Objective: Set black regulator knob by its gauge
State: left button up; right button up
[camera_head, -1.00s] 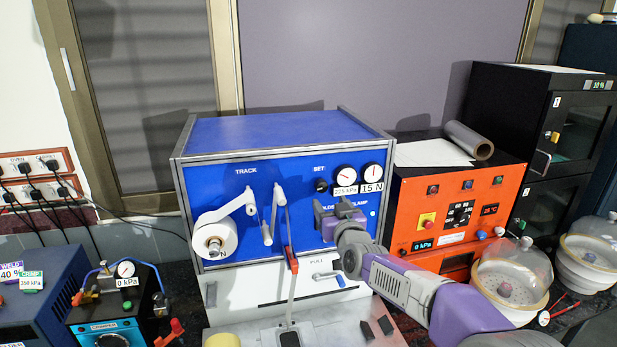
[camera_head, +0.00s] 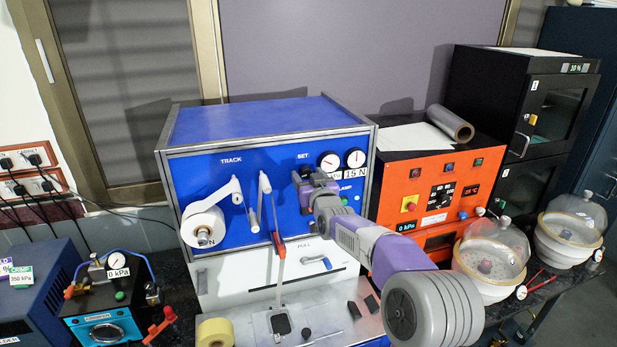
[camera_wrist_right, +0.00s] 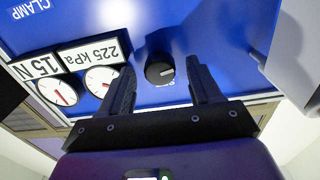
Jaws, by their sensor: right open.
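The black regulator knob (camera_wrist_right: 160,72) sits on the blue panel (camera_wrist_right: 205,25) and has a pale pointer mark. In the wrist view it shows between the two fingers of my right gripper (camera_wrist_right: 160,64), which is open, with a gap on each side. In the head view my right gripper (camera_head: 303,186) is in front of the panel below the SET label and largely hides the knob. The knob's gauge (camera_head: 329,160), tagged 225 kPa in the wrist view (camera_wrist_right: 100,81), is beside it. A second gauge (camera_head: 355,158) is tagged 15 N. My left gripper is not in view.
A white tape roll (camera_head: 204,227) and a red-tipped lever (camera_head: 278,243) are left of my right arm. An orange unit (camera_head: 400,185) stands to the right, with glass-domed pots (camera_head: 490,250) beyond.

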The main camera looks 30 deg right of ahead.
jog(key=shift+c, duration=0.3)
jog(key=c, duration=1)
jog(key=n+b, duration=0.2)
jog(key=shift+f+n+b, duration=0.1)
jog(key=shift+n+b, duration=0.2)
jog(key=shift+b, duration=0.05)
jog(key=shift+n+b, duration=1.45)
jog(key=shift+n, duration=0.55)
